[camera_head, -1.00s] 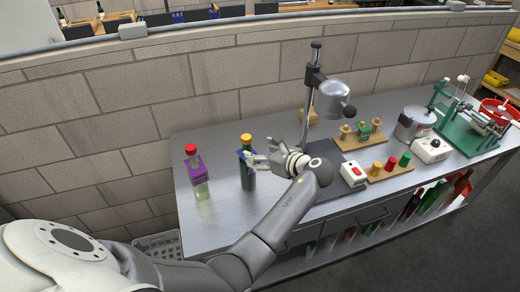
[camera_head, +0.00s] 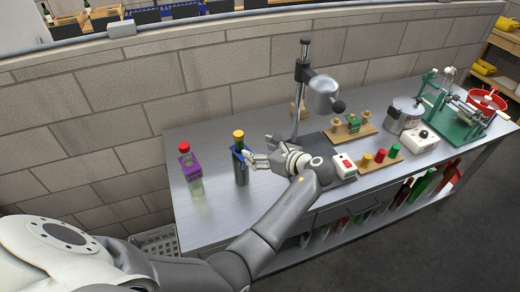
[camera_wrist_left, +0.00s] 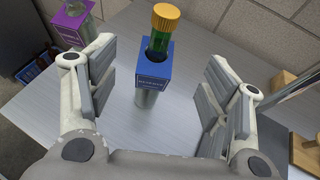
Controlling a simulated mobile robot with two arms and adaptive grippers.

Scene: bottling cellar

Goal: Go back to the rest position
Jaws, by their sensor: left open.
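My left gripper (camera_head: 250,158) is over the steel bench in the head view, its fingers pointing left toward a dark bottle with a yellow cap (camera_head: 239,160) and a blue label. In the left wrist view the gripper (camera_wrist_left: 158,92) is open, its two fingers wide apart and nothing between their pads. The yellow-capped bottle (camera_wrist_left: 154,72) stands upright just beyond the fingertips, apart from them as far as I can tell. My left arm reaches in from the lower left. My right gripper does not show in any view.
A bottle with a red cap and purple label (camera_head: 190,170) stands left of it on the bench (camera_head: 215,215). A press stand (camera_head: 305,90), a red-switch box (camera_head: 343,166), coloured caps on wood (camera_head: 380,157), a pot (camera_head: 403,115) and a green machine (camera_head: 456,113) stand to the right. A wall runs behind.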

